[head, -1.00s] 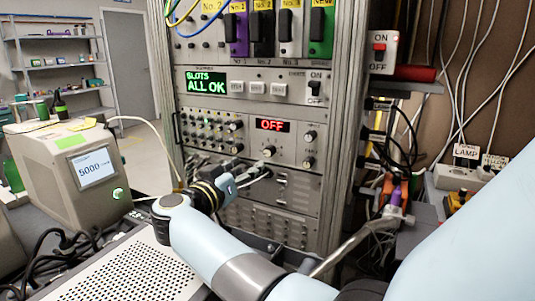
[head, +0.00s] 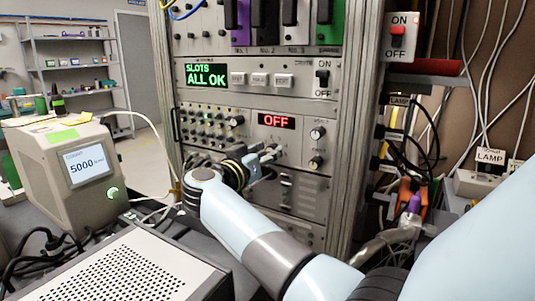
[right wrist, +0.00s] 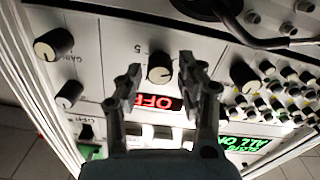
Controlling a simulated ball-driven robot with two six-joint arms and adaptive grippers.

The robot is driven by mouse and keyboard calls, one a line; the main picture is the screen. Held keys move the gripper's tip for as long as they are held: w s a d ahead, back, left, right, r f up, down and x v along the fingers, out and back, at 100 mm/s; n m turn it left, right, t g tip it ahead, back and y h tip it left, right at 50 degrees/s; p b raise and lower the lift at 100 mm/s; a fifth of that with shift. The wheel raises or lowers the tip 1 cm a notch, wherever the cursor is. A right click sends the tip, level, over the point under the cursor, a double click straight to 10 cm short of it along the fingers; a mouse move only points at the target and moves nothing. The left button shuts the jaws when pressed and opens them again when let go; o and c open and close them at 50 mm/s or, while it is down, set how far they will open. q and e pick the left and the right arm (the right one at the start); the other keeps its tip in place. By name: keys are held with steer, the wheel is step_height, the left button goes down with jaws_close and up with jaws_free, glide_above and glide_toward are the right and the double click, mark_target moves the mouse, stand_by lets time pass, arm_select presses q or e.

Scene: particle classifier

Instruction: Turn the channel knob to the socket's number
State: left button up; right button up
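The channel knob (right wrist: 160,68), dark with a pale face, is on the grey panel beside the red OFF display (right wrist: 158,102). A digit that looks like 5 shows by it in the right wrist view. My right gripper (right wrist: 164,82) is open, its fingers on either side of the knob; contact cannot be told. In the head view my right gripper (head: 270,160) is at the panel just below the OFF display (head: 276,121) and mostly hides the knob. A white socket box (head: 480,183) under a LAMP label is at right; I cannot read a number on it. My left gripper is not in view.
Two more knobs (head: 317,133) sit right of the display, and a cluster of small knobs (head: 208,127) is to its left. A SLOTS ALL OK screen (head: 206,75) is above. A beige 5000 unit (head: 70,180) stands at left; cables hang at right.

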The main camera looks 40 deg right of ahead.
steer(key=c, duration=0.7)
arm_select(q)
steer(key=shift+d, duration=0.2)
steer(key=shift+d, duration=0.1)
